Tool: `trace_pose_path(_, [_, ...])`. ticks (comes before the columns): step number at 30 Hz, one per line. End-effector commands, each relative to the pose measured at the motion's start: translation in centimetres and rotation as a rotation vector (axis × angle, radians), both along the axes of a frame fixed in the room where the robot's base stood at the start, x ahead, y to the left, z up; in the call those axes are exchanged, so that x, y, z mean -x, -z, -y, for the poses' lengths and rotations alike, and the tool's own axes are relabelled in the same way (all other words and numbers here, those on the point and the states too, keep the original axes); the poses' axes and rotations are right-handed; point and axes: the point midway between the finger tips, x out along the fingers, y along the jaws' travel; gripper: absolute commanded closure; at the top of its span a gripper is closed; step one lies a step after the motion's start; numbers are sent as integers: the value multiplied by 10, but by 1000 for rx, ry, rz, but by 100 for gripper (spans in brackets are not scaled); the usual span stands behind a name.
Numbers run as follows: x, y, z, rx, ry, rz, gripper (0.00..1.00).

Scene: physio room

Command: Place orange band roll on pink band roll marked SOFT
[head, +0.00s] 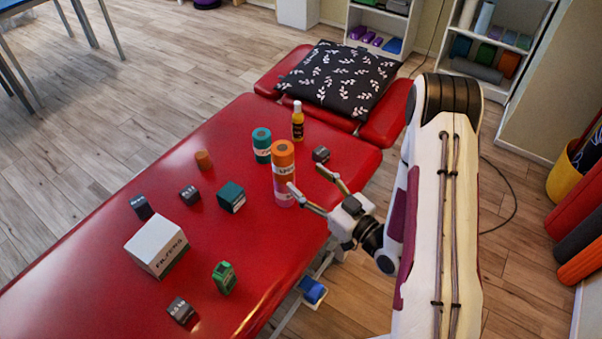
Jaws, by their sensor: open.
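The orange band roll (283,154) stands upright on top of the pink band roll (284,196), and the two look roughly in line. Both are on the red treatment table. The orange roll has a pale label whose print is too small to read surely; the marking on the pink roll cannot be read either. My gripper (306,177) is open and empty, to the right of the stack. Its left fingertip is close to the stack in the picture; I cannot tell whether it touches. The other finger is well apart from it.
A teal box (231,198), a white box (150,247), a green object (224,277) and several small blocks lie left. A black patterned pillow (338,78) is behind.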

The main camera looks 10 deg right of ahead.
Motion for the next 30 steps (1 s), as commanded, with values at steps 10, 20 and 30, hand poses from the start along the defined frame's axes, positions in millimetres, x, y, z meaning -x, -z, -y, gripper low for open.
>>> trace_pose_path(10, [24,1,15,0,1,-2,43])
trace_pose_path(20, [29,0,17,1,0,-1,43])
trace_pose_path(30, [28,0,17,1,0,-1,43])
